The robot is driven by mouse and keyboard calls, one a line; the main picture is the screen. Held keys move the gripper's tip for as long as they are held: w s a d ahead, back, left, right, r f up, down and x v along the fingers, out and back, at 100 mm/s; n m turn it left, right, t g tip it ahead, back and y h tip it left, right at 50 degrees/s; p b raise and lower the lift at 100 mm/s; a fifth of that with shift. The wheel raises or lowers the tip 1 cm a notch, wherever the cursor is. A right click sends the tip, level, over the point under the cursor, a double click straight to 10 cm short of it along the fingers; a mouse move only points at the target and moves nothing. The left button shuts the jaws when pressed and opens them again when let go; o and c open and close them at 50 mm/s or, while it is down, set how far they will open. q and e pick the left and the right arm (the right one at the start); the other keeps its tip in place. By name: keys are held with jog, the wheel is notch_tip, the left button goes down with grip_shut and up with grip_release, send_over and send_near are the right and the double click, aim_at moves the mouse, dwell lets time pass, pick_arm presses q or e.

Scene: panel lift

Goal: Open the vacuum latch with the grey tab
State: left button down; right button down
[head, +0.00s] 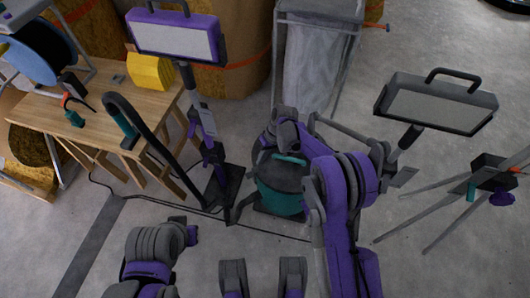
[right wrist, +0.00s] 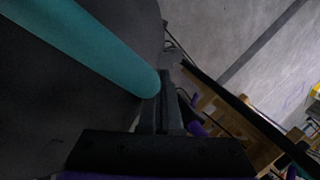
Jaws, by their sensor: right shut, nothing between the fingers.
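The vacuum (head: 280,200) stands on the floor in the middle of the head view, with a teal body, a dark grey lid and a teal handle. In the right wrist view its dark lid (right wrist: 70,95) fills the left side, with the teal handle (right wrist: 95,45) across it. My right gripper (right wrist: 168,88) is shut and empty, close beside the lid's edge and the handle's end; I cannot tell whether it touches. In the head view my right arm partly covers the vacuum. I cannot clearly make out the grey latch tab. My left arm shows at lower left, its gripper out of view.
A black hose (head: 150,140) rises left of the vacuum. A bagged cart (head: 315,70) stands behind.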

aim_at(256, 169)
pick_arm(q)
jog(key=shift+f, duration=0.35)
pick_arm(e)
jog(key=shift+x, duration=1.5)
jog(key=shift+a, duration=0.1)
pick_arm(q)
jog(key=shift+d, duration=0.1)
pick_arm(e)
jog(key=shift+s+a+r+h, duration=0.15)
jog(key=shift+a+h, duration=0.1)
jog(key=shift+h, duration=0.15)
pick_arm(q)
jog(key=shift+d, duration=0.1)
pick_arm(e)
jog(key=shift+s+a+t, duration=0.1)
jog(key=shift+a+t, duration=0.2)
